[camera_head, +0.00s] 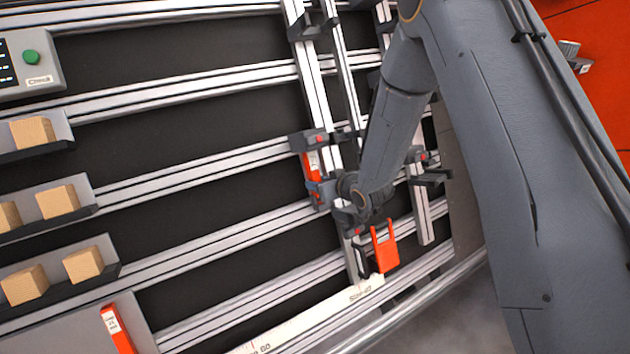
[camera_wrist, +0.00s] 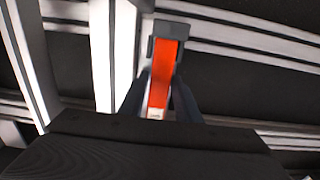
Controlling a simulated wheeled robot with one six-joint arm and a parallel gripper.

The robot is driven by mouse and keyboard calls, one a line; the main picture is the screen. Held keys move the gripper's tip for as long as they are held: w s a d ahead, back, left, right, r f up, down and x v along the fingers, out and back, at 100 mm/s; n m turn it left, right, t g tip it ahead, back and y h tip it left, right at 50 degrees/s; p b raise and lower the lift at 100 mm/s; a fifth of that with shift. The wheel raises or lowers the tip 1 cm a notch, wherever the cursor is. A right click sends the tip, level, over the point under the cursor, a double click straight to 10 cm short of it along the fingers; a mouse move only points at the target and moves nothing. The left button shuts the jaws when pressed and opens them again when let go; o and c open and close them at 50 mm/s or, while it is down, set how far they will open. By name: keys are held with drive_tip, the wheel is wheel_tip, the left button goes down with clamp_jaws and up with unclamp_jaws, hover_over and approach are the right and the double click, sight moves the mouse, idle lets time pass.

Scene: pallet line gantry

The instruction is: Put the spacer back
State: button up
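An orange-red spacer (camera_head: 311,164) with a white mark stands at a dark bracket (camera_head: 310,141) on the gantry's upright rail. In the wrist view the spacer (camera_wrist: 163,75) is a long orange bar with a pale label at its near end. Its far end meets a grey bracket (camera_wrist: 172,27). My gripper (camera_head: 318,192) is at the spacer's lower end. In the wrist view the dark fingers (camera_wrist: 161,90) lie close along both sides of the spacer and appear shut on it. Whether the spacer is fully seated in the bracket cannot be told.
Another orange piece with a white label (camera_head: 117,328) lies on a grey panel at lower left. An orange open-framed part (camera_head: 384,248) is at the rail's foot, near a white scale (camera_head: 315,318). Trays with wooden blocks (camera_head: 57,202) line the left. My arm hides the right side.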

clamp_jaws()
drive_tip(key=shift+s+d+r, duration=0.15)
idle(0.4)
drive_tip(key=p+v, duration=0.6)
drive_tip(key=v, duration=0.5)
idle(0.5)
